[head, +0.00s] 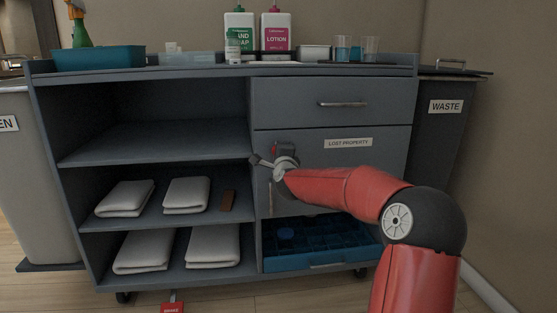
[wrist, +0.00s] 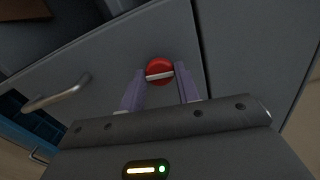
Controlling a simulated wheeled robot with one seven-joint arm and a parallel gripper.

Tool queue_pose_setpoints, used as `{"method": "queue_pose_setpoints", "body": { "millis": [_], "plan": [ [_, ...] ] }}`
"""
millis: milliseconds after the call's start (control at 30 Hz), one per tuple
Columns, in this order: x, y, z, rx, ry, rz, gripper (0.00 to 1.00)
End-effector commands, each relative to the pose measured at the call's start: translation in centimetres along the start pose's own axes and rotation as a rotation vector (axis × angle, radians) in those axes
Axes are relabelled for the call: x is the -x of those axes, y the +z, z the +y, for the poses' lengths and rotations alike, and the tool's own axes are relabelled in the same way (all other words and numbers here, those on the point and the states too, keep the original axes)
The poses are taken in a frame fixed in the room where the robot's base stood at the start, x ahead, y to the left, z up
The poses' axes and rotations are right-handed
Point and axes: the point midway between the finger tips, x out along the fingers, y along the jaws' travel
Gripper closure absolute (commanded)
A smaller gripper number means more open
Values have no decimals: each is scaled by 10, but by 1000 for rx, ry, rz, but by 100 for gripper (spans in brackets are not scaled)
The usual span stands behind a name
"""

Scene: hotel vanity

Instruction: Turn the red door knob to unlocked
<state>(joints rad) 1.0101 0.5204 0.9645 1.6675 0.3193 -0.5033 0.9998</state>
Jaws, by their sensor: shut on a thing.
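The red door knob (wrist: 160,66) is on the grey lost property door (head: 385,152) of the cart. In the wrist view it is a round red disc with a pale bar across its face. My gripper (wrist: 162,74) has one finger at each side of the knob and is shut on it. In the head view my gripper (head: 270,160) is at the upper left of the door, and only a bit of red (head: 274,149) shows beside it. My gripper and wrist hide most of the knob there. Any lock markings are not readable.
A metal door handle (wrist: 57,95) is close to the knob. A drawer (head: 300,92) with a bar handle is above the door. Open shelves with folded towels (head: 187,194) are to the left, a blue tray (head: 330,262) is below, and a waste bin (head: 440,130) stands right.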

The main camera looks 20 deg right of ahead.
Motion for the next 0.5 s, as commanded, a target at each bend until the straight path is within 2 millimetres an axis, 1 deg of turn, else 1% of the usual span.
{"method": "queue_pose_setpoints", "body": {
  "millis": [200, 500],
  "plan": [
    [0, 1, 1, 101, -2, -1, 90],
    [0, 0, 0, 151, 1, -1, 90]
  ]
}}
